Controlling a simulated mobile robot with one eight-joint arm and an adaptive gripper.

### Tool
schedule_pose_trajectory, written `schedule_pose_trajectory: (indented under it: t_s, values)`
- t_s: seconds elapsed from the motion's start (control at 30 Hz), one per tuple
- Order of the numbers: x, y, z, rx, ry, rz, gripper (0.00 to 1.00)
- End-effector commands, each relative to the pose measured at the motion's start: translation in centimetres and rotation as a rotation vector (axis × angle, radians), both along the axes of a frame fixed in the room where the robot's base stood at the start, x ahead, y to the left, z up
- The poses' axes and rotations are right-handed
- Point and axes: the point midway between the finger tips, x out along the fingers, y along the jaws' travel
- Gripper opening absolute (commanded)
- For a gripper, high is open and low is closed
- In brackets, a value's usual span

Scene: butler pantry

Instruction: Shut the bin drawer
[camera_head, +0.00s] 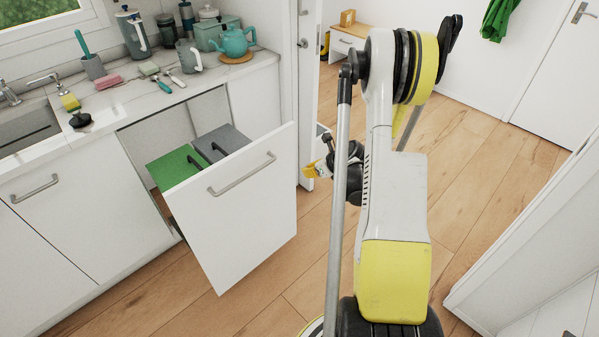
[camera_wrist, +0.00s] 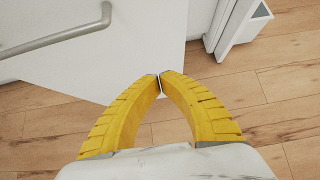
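The bin drawer (camera_head: 245,215) stands pulled out from the counter in the head view, with a white front and a grey bar handle (camera_head: 242,174). A green-lidded bin (camera_head: 176,166) and a grey-lidded bin (camera_head: 222,142) sit inside it. My gripper (camera_head: 311,172) is to the right of the drawer front, partly hidden by my arm. In the wrist view my gripper (camera_wrist: 160,76) has its yellow fingertips together, with nothing between them. The drawer front (camera_wrist: 110,50) and its handle (camera_wrist: 55,40) show at the upper left there, apart from the fingers.
The counter (camera_head: 130,100) holds a teal teapot (camera_head: 234,41), mugs and utensils above the drawer. A closed cabinet (camera_head: 60,210) is left of it. The wooden floor (camera_head: 270,270) is clear in front. A white door (camera_head: 555,70) stands at the right.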

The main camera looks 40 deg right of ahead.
Motion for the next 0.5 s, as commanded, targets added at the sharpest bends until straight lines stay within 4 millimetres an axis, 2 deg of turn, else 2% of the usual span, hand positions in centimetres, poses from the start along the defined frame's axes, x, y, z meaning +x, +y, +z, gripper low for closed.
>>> schedule_pose_trajectory:
  t_s: [0.17, 0.5]
  values:
    - [1.9, 0.2, -2.1, 0.0, 0.001, 0.004, 0.0]
    - [7.0, 0.3, -7.2, -0.003, 0.001, 0.004, 0.0]
